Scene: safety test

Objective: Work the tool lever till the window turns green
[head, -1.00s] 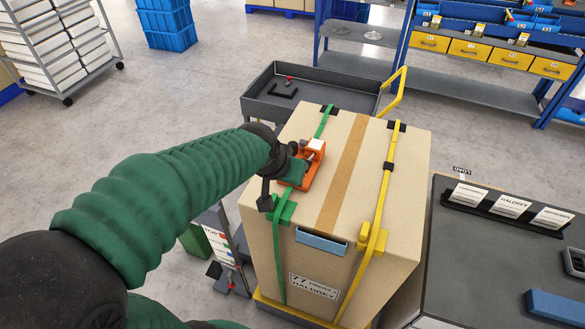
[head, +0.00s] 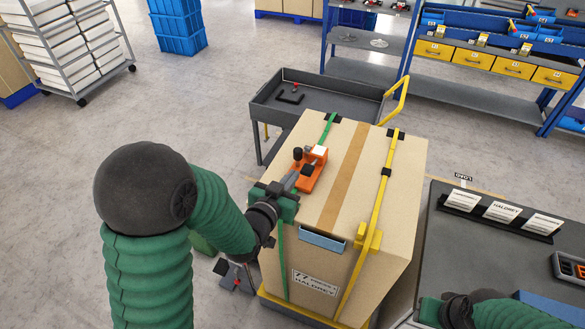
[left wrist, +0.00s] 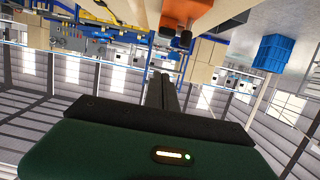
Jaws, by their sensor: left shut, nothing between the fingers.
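The orange strap tool (head: 309,178) sits on top of the cardboard box (head: 345,170), on the green strap. It has a black knob (head: 297,153) at its left side and a whitish window (head: 319,150) at its far end; no green shows there. My left gripper (head: 291,181) is shut and empty, its tips close to the tool's near left side; I cannot tell if they touch. The left wrist view shows the closed fingers (left wrist: 162,88) pointing towards the orange tool (left wrist: 168,20). My right gripper (head: 430,311) is at the lower right, its fingers unclear.
A yellow strap (head: 382,190) with a yellow buckle runs over the box's right side. A grey cart (head: 270,112) stands behind the box. A dark workbench (head: 440,255) with label holders is to the right. The floor on the left is mostly clear.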

